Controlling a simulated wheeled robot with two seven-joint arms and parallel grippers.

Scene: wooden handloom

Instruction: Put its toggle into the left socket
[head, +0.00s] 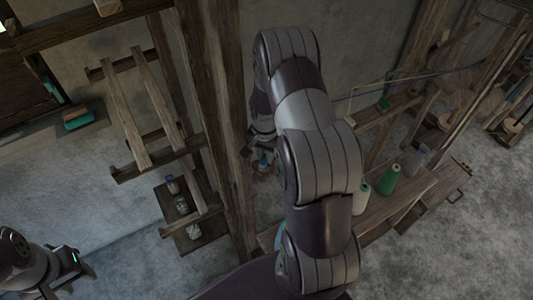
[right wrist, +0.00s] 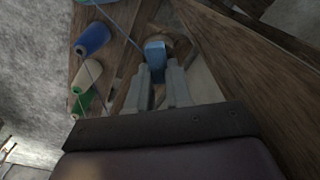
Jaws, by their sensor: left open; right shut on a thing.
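My right gripper (right wrist: 160,80) is shut on a blue block-like piece (right wrist: 154,52), which looks like the toggle, at its fingertips in the right wrist view. A thin blue cord (right wrist: 120,30) runs to the piece from the upper left. A brown rounded shape (right wrist: 181,46) lies just beyond the piece; I cannot tell whether it is the left socket or whether they touch. In the head view my right arm covers much of the middle, and the right gripper (head: 262,138) is partly hidden beside a wooden post. My left gripper (head: 82,268) is open and empty at the lower left.
A tall wooden post (head: 222,120) stands beside the right gripper. Green and pale thread cones (head: 387,180) stand on a wooden bench (head: 420,190) at right. A small shelf (head: 170,212) holds several small items. The grey floor between the left gripper and the shelf is clear.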

